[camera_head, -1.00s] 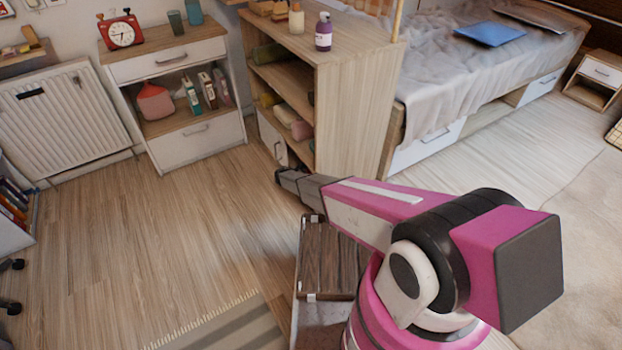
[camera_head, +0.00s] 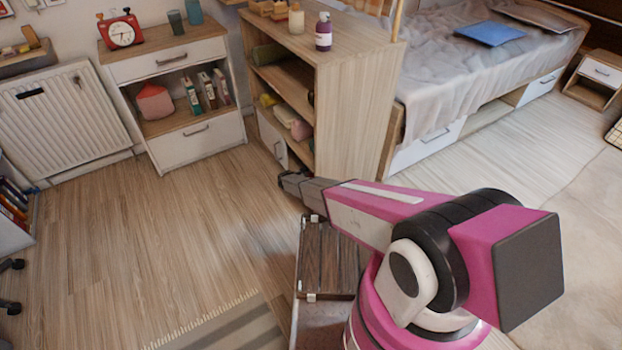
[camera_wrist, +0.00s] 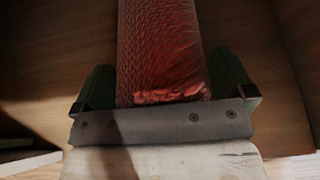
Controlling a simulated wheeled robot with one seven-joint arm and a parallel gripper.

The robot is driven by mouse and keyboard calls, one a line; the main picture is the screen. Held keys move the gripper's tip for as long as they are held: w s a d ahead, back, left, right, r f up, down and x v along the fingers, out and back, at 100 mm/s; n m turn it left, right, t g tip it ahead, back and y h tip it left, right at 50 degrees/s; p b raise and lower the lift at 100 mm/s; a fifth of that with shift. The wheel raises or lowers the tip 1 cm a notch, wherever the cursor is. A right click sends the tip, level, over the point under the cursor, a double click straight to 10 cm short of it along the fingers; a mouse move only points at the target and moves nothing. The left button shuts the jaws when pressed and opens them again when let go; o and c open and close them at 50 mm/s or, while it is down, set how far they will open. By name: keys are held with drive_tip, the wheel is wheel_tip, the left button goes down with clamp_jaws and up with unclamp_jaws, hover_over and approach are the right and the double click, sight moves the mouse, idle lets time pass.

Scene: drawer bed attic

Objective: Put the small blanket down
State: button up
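A red, knitted-looking folded or rolled piece, which I take for the small blanket (camera_wrist: 165,50), fills the middle of the wrist view. My gripper (camera_wrist: 165,75) has a dark green finger against each side of it, so it looks shut on the blanket. The blanket's far end runs out of the wrist view at the top. In the head view my gripper (camera_head: 284,181) is low, in front of the open side of the wooden shelf unit (camera_head: 355,105). The blanket cannot be made out there.
A white dresser (camera_head: 197,150) stands to the left. The bed (camera_head: 450,75) is behind right. The wooden floor (camera_head: 150,230) at left is open.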

drive_tip(key=shift+r, duration=0.1)
drive_tip(key=shift+s+a+r, duration=0.1)
drive_tip(key=shift+s+a, duration=0.05)
drive_tip(key=v, duration=1.1)
drive_tip(key=shift+s+a, duration=0.15)
drive_tip(key=shift+a, duration=0.05)
